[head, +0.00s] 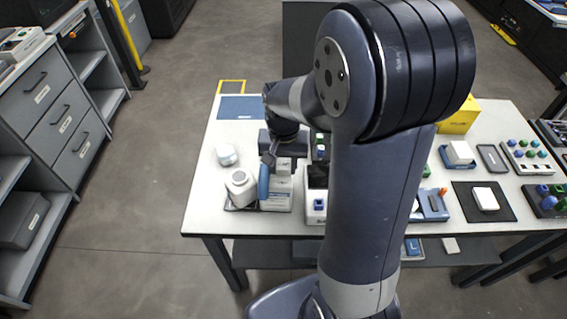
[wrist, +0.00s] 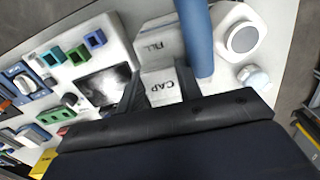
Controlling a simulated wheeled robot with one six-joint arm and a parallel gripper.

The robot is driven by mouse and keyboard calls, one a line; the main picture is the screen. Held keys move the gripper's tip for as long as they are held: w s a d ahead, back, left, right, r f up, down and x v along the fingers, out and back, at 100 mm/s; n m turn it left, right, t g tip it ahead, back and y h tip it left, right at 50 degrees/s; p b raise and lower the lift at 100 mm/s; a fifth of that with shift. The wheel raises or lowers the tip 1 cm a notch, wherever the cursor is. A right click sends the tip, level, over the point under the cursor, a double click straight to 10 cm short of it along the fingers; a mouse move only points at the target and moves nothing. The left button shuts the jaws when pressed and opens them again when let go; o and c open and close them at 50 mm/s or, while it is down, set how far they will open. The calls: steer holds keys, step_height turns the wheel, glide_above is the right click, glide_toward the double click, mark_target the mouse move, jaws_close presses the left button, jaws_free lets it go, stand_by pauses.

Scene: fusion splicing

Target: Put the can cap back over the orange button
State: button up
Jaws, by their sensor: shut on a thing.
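My gripper (wrist: 162,88) is shut on the white cap (wrist: 165,82), which is marked CAP. One dark finger lies on each side of it. The white block marked FILL (wrist: 162,38) is directly beyond the cap in the wrist view. In the head view, my gripper (head: 282,161) is low over the left part of the table, with the cap (head: 284,170) under it, above a white box (head: 276,194). I cannot tell whether the cap touches what is under it. The orange button is not seen under or around the cap.
A white bottle (head: 240,187) and a small jar (head: 227,155) are to the left in the head view. A dark-screened device (wrist: 105,84) is on the other side. My arm hides the table's middle in the head view.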

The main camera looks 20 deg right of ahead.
steer(key=shift+f, duration=0.4)
stand_by(0.4)
steer(key=o, duration=1)
steer(key=shift+r, duration=0.15)
steer(key=shift+r+p, duration=2.3)
steer(key=shift+r, duration=0.65)
